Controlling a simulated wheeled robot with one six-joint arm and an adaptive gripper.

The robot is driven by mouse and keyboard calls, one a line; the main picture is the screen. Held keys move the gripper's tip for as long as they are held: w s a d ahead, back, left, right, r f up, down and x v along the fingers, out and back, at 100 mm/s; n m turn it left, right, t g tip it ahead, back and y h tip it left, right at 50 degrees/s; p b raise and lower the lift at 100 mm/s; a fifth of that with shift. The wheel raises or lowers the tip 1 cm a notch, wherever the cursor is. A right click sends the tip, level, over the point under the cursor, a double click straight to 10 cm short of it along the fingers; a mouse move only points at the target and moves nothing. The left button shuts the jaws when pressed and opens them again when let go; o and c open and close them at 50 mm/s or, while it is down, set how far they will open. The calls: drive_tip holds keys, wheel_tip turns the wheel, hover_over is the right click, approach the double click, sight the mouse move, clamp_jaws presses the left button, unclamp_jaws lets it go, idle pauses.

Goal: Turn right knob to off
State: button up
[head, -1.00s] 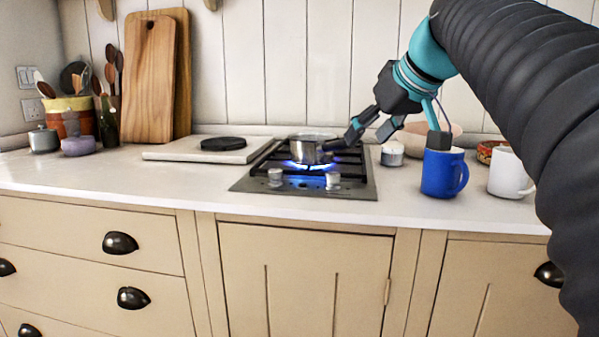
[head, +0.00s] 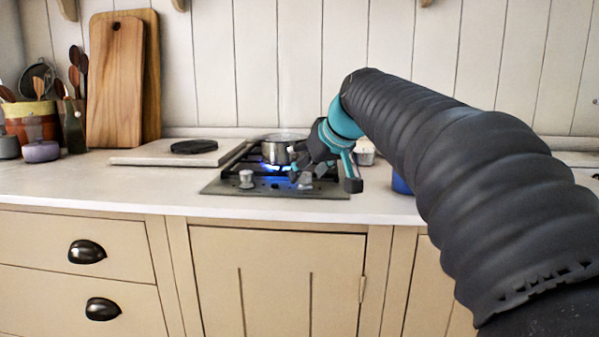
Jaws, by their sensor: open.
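The black gas hob (head: 222,188) is set in the white counter. Its right knob (head: 305,181) is a small pale knob at the front, partly lost behind my gripper, so its turn angle is unclear. The left knob (head: 246,179) is in plain view. A blue flame (head: 279,167) burns under a steel pan (head: 284,147) at the back. My gripper (head: 326,178) is open over the right part of the hob. One finger is near the pan and right knob, the other out to the right. I cannot tell whether it touches the knob.
My arm hides much of the counter on the right. Part of a blue mug (head: 400,184) and a white candle cup (head: 364,153) show beside it. A pale slab (head: 150,157) with a black disc lies left of the hob. The front left counter is clear.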

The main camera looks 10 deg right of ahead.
clamp_jaws()
drive_tip(key=shift+a+m, duration=0.1)
drive_tip(key=shift+m, duration=0.2)
drive_tip(key=m+h, duration=0.1)
drive_tip(key=m+h+p, duration=0.1)
drive_tip(key=m+h, duration=0.1)
drive_tip(key=shift+a, duration=0.35)
drive_tip(key=m+h, duration=0.2)
drive_tip(key=m, duration=0.1)
drive_tip(key=m+h, duration=0.1)
drive_tip(key=m, duration=0.1)
drive_tip(key=shift+w+a+g+h, duration=0.15)
drive_tip(key=shift+a+g+h, duration=0.15)
drive_tip(key=shift+a+h, duration=0.1)
drive_tip(key=m+h, duration=0.1)
drive_tip(key=m+g+h, duration=0.1)
drive_tip(key=m, duration=0.1)
drive_tip(key=m+g, duration=0.1)
drive_tip(key=shift+w+a+m+h, duration=0.25)
drive_tip(key=shift+m+h, duration=0.15)
drive_tip(key=shift+w+a+m+g+h+p, duration=0.15)
drive_tip(key=shift+m+g+h, duration=0.3)
drive_tip(key=shift+m+g, duration=0.5)
drive_tip(key=shift+w+d+m+g+h+p, duration=0.15)
drive_tip(key=shift+m+g+h, duration=0.35)
drive_tip(key=shift+m, duration=0.75)
drive_tip(key=shift+a+g, duration=0.1)
drive_tip(key=shift+g, duration=0.15)
